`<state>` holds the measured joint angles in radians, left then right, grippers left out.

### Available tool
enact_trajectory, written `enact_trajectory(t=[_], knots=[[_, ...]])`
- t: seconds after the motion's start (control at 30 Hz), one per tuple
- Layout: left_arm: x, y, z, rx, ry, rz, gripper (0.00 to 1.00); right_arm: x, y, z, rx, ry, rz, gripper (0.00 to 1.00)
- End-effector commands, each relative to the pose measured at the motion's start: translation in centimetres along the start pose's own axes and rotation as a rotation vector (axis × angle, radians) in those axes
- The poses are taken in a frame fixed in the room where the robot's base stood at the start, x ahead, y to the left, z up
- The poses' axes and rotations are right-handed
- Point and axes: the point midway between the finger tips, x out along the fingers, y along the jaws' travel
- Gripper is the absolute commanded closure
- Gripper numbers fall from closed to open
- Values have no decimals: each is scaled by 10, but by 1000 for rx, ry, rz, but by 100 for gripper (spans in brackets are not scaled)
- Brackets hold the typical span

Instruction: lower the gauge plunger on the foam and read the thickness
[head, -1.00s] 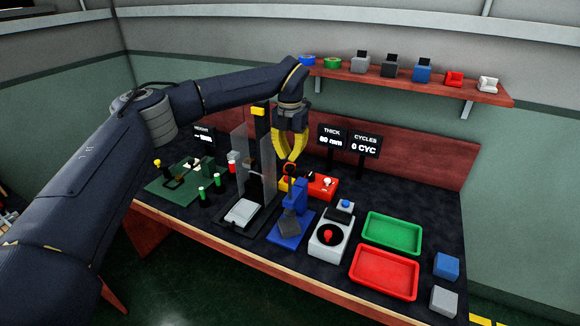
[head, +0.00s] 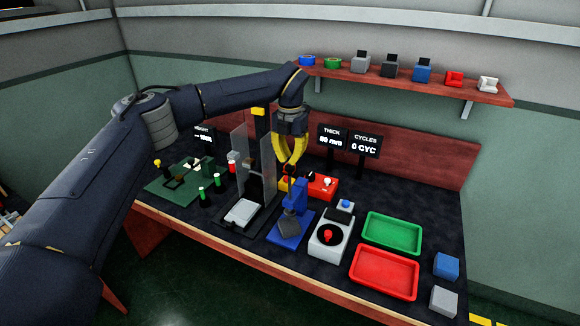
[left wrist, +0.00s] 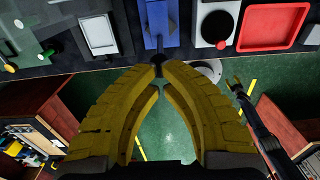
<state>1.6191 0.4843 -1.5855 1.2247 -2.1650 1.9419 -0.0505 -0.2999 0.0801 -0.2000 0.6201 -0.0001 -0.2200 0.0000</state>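The thickness gauge (head: 285,232) is a blue stand at the middle front of the bench in the head view; its blue column also shows in the left wrist view (left wrist: 158,22). The THICK display (head: 332,141) reads about 80 mm. My left gripper (head: 291,172) points down over the gauge's top, its yellow fingertips together (left wrist: 158,72). A dark part shows at the tips; contact with the plunger is unclear.
A clear-panelled press (head: 242,212) stands left of the gauge. A white box with a red knob (head: 343,246), a red tray (head: 384,289) and a green tray (head: 392,216) are to the right. A red unit (head: 322,187) sits behind. The CYCLES display (head: 365,144) reads 0.

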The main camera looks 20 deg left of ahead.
Motion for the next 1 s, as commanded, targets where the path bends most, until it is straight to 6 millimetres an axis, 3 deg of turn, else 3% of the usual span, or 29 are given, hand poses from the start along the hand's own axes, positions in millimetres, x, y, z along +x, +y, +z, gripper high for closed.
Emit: enact_trajectory(t=[1.0], knots=[[26,0,0,-1,1,0,100,0,0,0,0,0,0,56]])
